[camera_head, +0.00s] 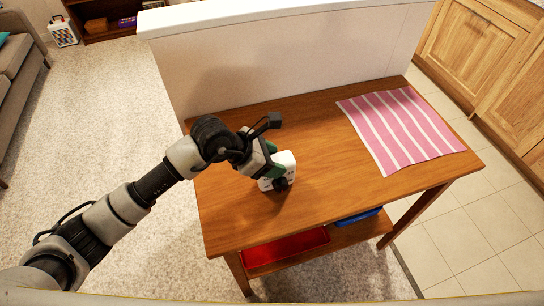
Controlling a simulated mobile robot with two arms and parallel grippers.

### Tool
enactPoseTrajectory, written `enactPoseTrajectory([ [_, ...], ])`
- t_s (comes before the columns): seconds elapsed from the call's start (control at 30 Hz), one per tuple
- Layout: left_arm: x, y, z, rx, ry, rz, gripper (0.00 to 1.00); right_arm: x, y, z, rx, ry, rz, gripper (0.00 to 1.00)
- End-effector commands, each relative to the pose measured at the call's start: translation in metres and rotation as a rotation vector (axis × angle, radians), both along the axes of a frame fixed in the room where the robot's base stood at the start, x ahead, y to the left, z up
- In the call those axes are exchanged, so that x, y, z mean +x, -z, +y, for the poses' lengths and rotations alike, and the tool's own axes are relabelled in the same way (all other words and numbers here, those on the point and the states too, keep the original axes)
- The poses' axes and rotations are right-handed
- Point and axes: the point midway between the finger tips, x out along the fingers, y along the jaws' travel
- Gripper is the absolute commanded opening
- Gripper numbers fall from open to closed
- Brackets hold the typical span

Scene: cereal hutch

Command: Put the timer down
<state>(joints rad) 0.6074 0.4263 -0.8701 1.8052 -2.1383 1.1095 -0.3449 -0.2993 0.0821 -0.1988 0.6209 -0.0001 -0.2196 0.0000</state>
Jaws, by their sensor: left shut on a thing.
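The timer (284,166) is a small white block with a dark round dial low on its front. It is at the left part of the wooden table (318,200). My left gripper (272,164) is shut on the timer from behind and the left, and its green-sided fingers cover part of it. The timer is at or just above the table top; I cannot tell whether it touches the wood. My right gripper is not in view.
A pink and white striped cloth (401,128) lies on the table's right side. The table's middle and front are clear. A pale low wall (285,65) stands behind the table. A red tray (287,247) and a blue tray (358,216) are on the lower shelf.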

Motion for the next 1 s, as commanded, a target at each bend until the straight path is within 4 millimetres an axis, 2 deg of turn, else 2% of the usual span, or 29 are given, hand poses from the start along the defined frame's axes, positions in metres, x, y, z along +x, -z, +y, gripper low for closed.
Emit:
enactPoseTrajectory([
  [0.33, 0.000, 0.004, 0.000, -0.002, 0.000, -0.004, 0.10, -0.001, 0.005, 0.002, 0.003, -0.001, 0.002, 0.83],
  [0.37, 0.000, 0.003, 0.000, -0.001, 0.000, -0.002, 0.56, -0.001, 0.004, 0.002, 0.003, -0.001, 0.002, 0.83],
  [0.5, 0.000, 0.003, 0.000, -0.001, 0.000, -0.002, 0.77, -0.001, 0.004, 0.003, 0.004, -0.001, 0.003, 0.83],
  [0.87, 0.000, -0.002, 0.000, -0.001, 0.000, -0.002, 0.78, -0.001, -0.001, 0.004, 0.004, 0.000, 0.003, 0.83],
  [1.0, -0.003, -0.014, 0.014, 0.000, -0.001, -0.005, 0.78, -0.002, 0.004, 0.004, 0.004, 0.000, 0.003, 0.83],
])
